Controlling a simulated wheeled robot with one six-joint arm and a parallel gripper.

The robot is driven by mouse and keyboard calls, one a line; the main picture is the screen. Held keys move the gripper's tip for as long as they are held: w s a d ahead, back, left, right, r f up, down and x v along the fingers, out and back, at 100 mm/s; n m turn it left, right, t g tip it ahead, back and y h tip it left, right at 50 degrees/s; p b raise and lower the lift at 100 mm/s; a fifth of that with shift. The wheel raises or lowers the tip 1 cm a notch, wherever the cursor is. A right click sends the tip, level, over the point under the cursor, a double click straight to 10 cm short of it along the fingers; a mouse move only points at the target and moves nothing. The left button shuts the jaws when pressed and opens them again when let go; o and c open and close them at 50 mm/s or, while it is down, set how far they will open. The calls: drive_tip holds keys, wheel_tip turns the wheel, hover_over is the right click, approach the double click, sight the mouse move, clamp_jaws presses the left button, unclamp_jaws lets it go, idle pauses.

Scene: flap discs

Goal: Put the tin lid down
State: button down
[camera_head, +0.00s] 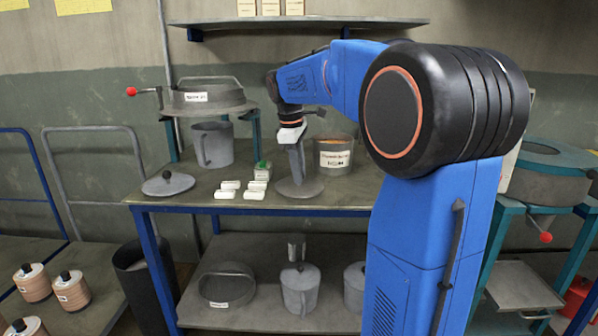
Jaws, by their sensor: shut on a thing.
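My gripper (297,178) points straight down over the front middle of the table. It is shut on the tin lid (312,188), a flat grey disc held level. The lid is at or just above the table top; I cannot tell whether it touches. The fingers hide the part of the lid they grip. An open tin (334,158) with a white label and orange contents stands just behind and to the right of the lid.
A sieve stand (207,97) is at the back left. Bare table lies right of the lid.

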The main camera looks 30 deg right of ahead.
sight(294, 187)
drive_tip(key=shift+f, duration=0.1)
drive_tip(key=c, duration=1.5)
unclamp_jaws()
drive_tip(key=r, duration=0.4)
drive_tip(key=a+r, duration=0.1)
drive_tip(key=r, duration=0.3)
drive_tip(key=a+r, duration=0.1)
drive_tip(key=r, duration=0.3)
drive_tip(key=shift+s, duration=0.15)
drive_tip(key=s+a+f+m+t, duration=0.1)
drive_tip(key=s+a+f+m, duration=0.2)
drive_tip(key=s+f, duration=0.5)
drive_tip(key=s+a+f+m+t+y, duration=0.1)
drive_tip(key=s+a+f+m+t, duration=0.1)
drive_tip(key=s+a+f, duration=0.4)
drive_tip(key=s+a+f+m+t+y, duration=0.1)
drive_tip(key=s+a+f+m, duration=0.2)
drive_tip(key=s+f, duration=0.9)
drive_tip(key=shift+s+a+m, duration=0.1)
drive_tip(key=shift+s+a, duration=0.15)
drive_tip(key=shift+s, duration=0.4)
drive_tip(key=shift+s+a+m, duration=0.1)
drive_tip(key=shift+s+a, duration=0.1)
drive_tip(key=shift+s, duration=0.45)
drive_tip(key=shift+s+a+m, duration=0.1)
drive_tip(key=shift+s+a, duration=0.15)
drive_tip(key=shift+s, duration=0.4)
